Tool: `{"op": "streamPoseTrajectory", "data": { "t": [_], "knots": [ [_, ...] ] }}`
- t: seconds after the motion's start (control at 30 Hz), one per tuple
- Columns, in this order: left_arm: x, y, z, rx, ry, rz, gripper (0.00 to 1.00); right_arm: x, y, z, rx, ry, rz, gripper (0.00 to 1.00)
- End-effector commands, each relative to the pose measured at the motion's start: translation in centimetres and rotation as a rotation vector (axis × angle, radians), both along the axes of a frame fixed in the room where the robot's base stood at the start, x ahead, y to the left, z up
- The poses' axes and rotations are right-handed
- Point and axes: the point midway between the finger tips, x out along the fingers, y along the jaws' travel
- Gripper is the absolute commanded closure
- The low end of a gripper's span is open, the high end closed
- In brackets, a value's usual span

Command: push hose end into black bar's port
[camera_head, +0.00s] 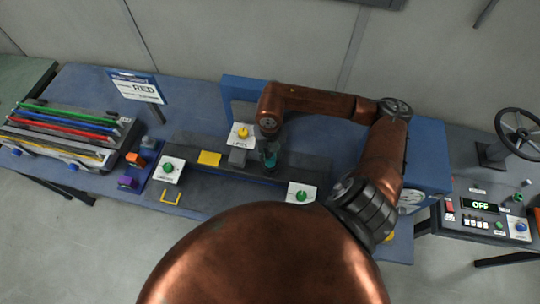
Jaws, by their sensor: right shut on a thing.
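My right arm comes in from the right, and its wrist points down over the middle of the bench. My right gripper (269,151) is small and dark here. It is shut on a small teal piece (270,161), low over a long dark fixture (312,166). I cannot tell whether this piece is the hose end, or whether it touches the fixture. No port can be made out in the dark fixture, and I cannot tell whether it is the black bar. My left gripper is not in view.
A rack of coloured rods or hoses (68,122) lies at the left. A RED sign (138,88) stands behind. Green-button boxes (170,169) and a yellow-button box (242,134) flank the fixture. An OFF console (482,206) and handwheel (519,130) are at the right.

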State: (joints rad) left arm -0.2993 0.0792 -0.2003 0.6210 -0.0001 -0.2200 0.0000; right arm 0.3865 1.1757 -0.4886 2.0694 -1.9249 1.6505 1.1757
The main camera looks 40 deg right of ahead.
Motion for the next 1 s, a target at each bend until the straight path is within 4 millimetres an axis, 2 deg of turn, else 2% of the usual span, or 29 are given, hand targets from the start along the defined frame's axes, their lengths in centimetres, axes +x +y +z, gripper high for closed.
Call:
{"op": "streamPoseTrajectory", "data": {
  "t": [0.7, 1.0],
  "knots": [
    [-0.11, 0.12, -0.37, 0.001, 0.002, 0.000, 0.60, 0.00, -0.02, 0.07, 0.000, -0.001, 0.000, 1.00],
    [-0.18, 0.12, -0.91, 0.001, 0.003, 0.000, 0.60, 0.01, 0.00, -0.50, 0.000, -0.001, 0.000, 1.00]
  ]
}}
